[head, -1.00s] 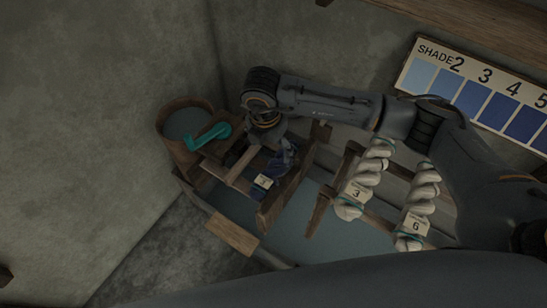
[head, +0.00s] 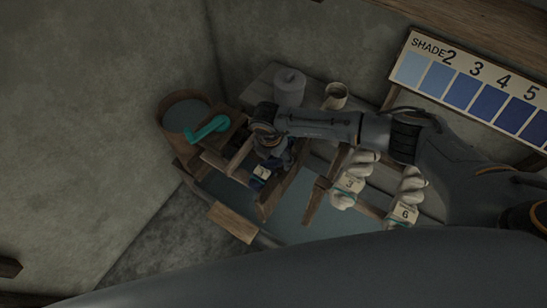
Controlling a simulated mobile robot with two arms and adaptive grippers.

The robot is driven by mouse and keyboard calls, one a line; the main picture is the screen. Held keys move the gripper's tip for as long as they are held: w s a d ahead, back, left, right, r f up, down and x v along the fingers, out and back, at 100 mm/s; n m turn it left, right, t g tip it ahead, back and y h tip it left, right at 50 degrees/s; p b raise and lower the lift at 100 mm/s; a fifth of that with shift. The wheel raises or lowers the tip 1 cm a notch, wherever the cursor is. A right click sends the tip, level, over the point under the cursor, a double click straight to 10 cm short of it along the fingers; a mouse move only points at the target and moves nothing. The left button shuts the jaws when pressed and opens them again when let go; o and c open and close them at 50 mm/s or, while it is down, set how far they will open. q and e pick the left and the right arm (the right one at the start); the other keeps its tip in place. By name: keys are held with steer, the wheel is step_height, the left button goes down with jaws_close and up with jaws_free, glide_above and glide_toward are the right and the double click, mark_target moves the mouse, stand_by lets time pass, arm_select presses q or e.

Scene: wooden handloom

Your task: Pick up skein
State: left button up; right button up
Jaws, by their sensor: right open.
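A dark blue skein (head: 258,184) with a small pale tag hangs in the wooden frame over the tub, left of centre. My right gripper (head: 277,157) is over the upper end of this skein, pointing down. It is open, and the wrist hides much of the fingers, so contact with the skein cannot be made out. Two white skeins hang further right: one tagged 3 (head: 342,198) and one tagged 6 (head: 402,216). My right forearm partly covers their upper ends. My left gripper is not in view.
A wooden bucket (head: 165,128) and a teal crank handle (head: 208,128) are left of the gripper. A grey lidded canister (head: 289,88) and a pale cup (head: 335,97) stand behind my arm. A shade chart (head: 470,92) is at upper right. Wooden bars (head: 318,200) cross the tub.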

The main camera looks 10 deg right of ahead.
steer(key=c, duration=0.8)
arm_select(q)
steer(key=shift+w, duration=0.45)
arm_select(e)
steer(key=c, duration=0.7)
